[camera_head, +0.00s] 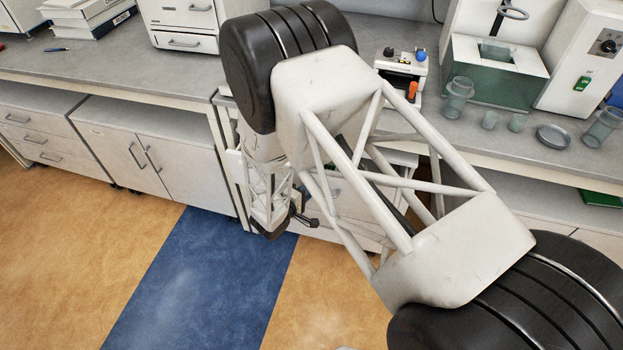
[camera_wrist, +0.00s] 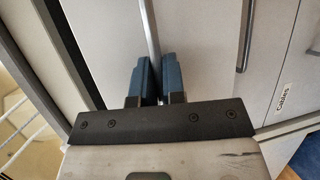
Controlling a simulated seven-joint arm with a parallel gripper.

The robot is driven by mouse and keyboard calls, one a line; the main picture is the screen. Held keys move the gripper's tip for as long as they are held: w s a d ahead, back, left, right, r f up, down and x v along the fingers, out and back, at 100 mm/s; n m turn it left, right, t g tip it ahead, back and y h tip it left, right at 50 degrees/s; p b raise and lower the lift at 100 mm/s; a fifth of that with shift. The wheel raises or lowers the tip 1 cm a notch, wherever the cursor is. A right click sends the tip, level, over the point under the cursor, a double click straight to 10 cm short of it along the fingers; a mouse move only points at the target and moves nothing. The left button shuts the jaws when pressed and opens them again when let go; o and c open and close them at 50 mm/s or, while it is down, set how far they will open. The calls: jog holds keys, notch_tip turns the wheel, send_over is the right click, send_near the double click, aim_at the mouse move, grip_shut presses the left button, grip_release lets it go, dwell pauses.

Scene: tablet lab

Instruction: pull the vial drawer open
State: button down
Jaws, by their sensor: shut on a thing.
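My gripper shows in the wrist view (camera_wrist: 157,78), with two blue-grey fingers shut on a thin metal bar handle (camera_wrist: 149,25) that runs between them. The handle stands on a pale grey front (camera_wrist: 105,35), which I take for the vial drawer; no label for it is readable. In the camera_head view my gripper (camera_head: 301,215) is low at the bench's cabinet fronts, largely behind my own arm, and the handle is hidden there. How far the drawer stands out cannot be told.
In the camera_head view, glassware (camera_head: 457,97) stands on the bench at the right. Blue and orange floor (camera_head: 200,285) in front of the cabinets is clear.

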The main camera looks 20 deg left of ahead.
jog(key=s, duration=1.6)
jog(key=c, duration=1.5)
grip_release()
jog(key=shift+s+a, duration=0.1)
jog(key=shift+s, duration=0.05)
jog(key=shift+v, duration=3.8)
